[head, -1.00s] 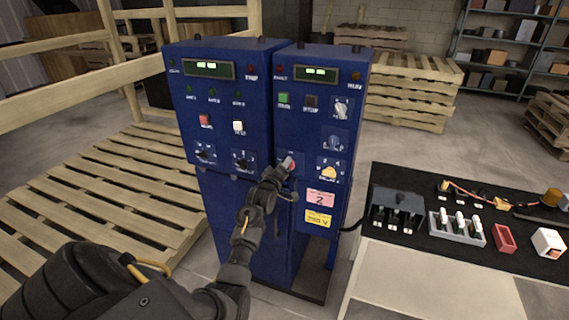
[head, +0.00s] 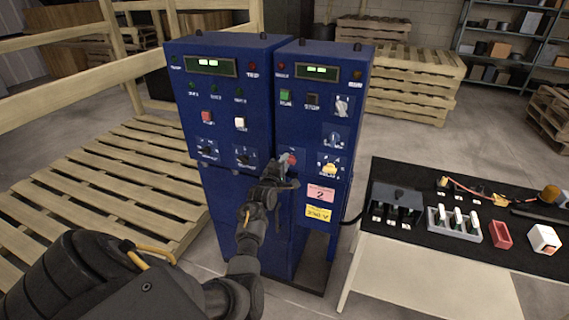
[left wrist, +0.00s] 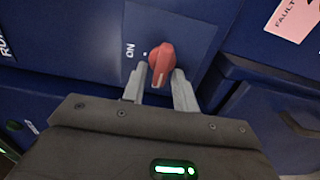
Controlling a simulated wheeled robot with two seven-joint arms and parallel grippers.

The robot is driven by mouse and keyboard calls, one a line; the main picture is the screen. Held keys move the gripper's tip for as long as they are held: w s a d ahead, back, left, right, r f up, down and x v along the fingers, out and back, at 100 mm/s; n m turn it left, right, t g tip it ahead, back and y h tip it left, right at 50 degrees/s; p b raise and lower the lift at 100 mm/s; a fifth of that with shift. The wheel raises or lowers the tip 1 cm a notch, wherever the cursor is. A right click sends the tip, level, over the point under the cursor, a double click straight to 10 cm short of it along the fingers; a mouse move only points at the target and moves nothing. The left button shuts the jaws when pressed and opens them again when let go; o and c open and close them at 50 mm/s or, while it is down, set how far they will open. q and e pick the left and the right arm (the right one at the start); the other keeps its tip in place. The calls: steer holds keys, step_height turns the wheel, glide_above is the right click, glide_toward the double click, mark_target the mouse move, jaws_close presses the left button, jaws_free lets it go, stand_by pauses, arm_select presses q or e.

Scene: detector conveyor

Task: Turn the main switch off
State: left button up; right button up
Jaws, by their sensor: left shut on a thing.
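The main switch is a red rotary knob (head: 291,158) on the front of the right blue cabinet, low and near its left edge. In the left wrist view the red knob (left wrist: 162,58) sits on a dark plate, with an "ON" label (left wrist: 130,50) and a white dot to its left. A pale mark shows on its lower end. My left gripper (head: 287,163) is at the knob. In the wrist view its two grey fingers (left wrist: 158,82) are shut around the knob's lower part. My right gripper is not in view.
Two blue cabinets (head: 222,105) stand side by side with buttons, lamps and other knobs, including a yellow knob (head: 329,169) right of the red one. A table (head: 420,290) with a black mat and electrical parts stands at the right. Wooden pallets (head: 90,185) lie at the left.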

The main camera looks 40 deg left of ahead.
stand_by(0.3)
arm_select(q)
steer(key=o, duration=0.6)
steer(key=b+v, duration=0.2)
steer(key=v, duration=0.8)
steer(key=shift+s+d, duration=0.25)
steer(key=shift+s, duration=0.1)
